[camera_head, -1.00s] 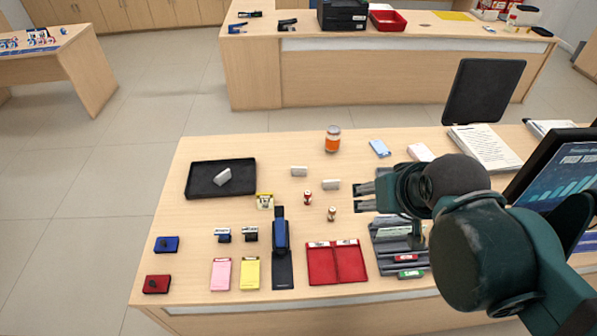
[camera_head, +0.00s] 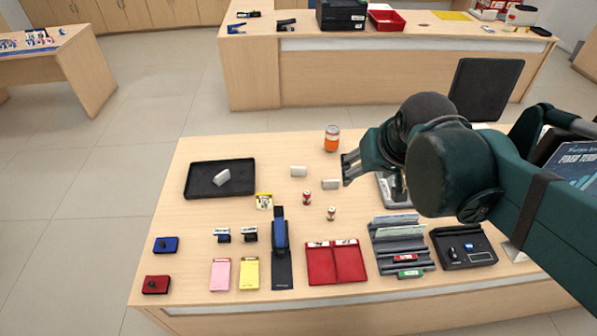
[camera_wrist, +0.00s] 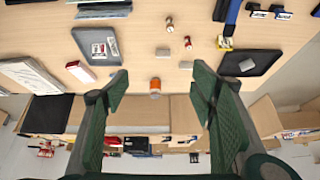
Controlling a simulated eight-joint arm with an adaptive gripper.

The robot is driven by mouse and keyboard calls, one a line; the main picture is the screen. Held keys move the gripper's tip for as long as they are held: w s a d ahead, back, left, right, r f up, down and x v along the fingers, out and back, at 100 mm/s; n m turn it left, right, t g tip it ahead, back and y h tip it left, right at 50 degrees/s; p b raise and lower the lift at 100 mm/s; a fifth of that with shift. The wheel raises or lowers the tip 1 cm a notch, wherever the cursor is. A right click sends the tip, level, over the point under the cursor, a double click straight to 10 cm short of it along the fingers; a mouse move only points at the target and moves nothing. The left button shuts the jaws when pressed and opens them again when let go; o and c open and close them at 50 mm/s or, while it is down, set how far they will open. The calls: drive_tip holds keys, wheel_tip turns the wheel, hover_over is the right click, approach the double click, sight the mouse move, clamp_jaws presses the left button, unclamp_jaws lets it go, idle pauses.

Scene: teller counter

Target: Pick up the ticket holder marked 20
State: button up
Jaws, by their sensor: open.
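No marking 20 is legible, so I cannot tell which thing is the ticket holder. Two small stands with white tops, one blue (camera_head: 222,235) and one black (camera_head: 250,234), stand at the counter's left front. Small pale blocks (camera_head: 298,171) and (camera_head: 330,184) lie mid-counter, and another pale block (camera_head: 222,177) lies in the black tray (camera_head: 196,191). My gripper (camera_head: 346,169) is open and empty above the counter, just right of the nearer pale block. In the wrist view its fingers (camera_wrist: 160,82) are spread wide, with an orange jar (camera_wrist: 155,87) visible beyond, between them.
The orange jar (camera_head: 332,139) stands behind my gripper. A blue stapler-like tool (camera_head: 280,235), red wallet (camera_head: 335,262) and grey sorter (camera_head: 400,232) line the front.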

drive_tip(key=w+a+f+g, duration=0.1)
drive_tip(key=w+a+g, duration=0.15)
drive_tip(key=w, duration=0.85)
drive_tip(key=m+g, duration=0.1)
drive_tip(key=g, duration=0.2)
hover_over(300, 168)
wheel_tip(300, 168, down, 25)
drive_tip(key=shift+r, duration=0.1)
drive_tip(key=shift+w+a+f+g, duration=0.2)
drive_tip(key=shift+f+g, duration=0.05)
drive_tip(key=shift+f, duration=0.3)
drive_tip(key=shift+f+b, duration=0.3)
drive_tip(key=shift+f, duration=1)
